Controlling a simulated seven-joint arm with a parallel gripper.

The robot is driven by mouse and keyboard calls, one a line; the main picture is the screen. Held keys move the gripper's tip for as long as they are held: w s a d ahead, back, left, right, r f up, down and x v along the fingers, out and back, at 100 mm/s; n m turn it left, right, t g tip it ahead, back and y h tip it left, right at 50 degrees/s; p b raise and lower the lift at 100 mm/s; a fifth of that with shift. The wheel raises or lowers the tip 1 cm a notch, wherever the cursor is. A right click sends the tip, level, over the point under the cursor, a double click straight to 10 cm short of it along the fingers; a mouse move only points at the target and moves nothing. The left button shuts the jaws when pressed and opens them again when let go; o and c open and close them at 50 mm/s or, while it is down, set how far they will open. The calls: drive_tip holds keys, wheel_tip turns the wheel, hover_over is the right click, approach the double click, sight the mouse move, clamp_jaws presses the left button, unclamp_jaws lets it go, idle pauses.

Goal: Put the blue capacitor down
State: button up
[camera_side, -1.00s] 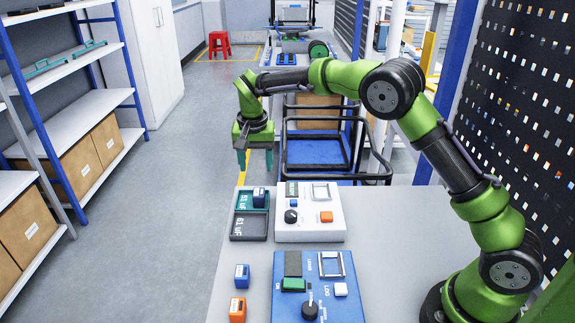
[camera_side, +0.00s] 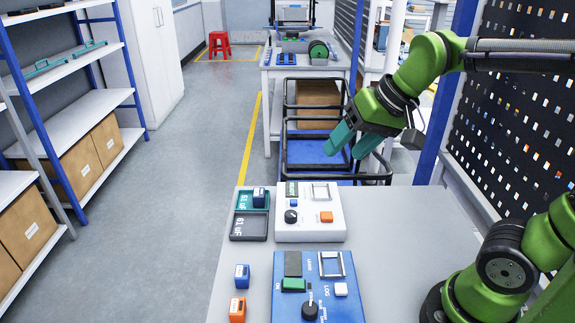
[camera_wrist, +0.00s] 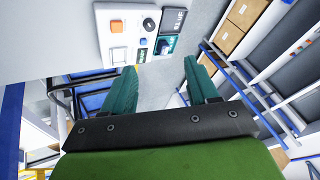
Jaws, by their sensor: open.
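A blue capacitor (camera_side: 259,197) with a pale face stands in the teal bin (camera_side: 240,200) at the back left of the table. It also shows, small, in the wrist view (camera_wrist: 164,46). A second blue capacitor (camera_side: 242,274) stands on the table at the front left. My gripper (camera_side: 346,152) is raised beyond the table's back edge, right of the bins and well apart from both capacitors. Its teal fingers are spread and empty; the gap also shows in the wrist view (camera_wrist: 160,66).
A dark grey bin (camera_side: 249,236) adjoins the teal one. A white tester (camera_side: 310,232) and a blue tester (camera_side: 330,300) stand to the right. An orange capacitor (camera_side: 237,309) stands front left. A blue cart (camera_side: 317,148) is behind the table, whose right part is clear.

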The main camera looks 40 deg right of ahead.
drive_tip(key=s+f+n+t, duration=0.1)
drive_tip(key=s+f, duration=0.1)
drive_tip(key=s, duration=0.3)
drive_tip(key=shift+s+f, duration=0.4)
drive_tip(key=shift+a, duration=0.1)
idle(0.8)
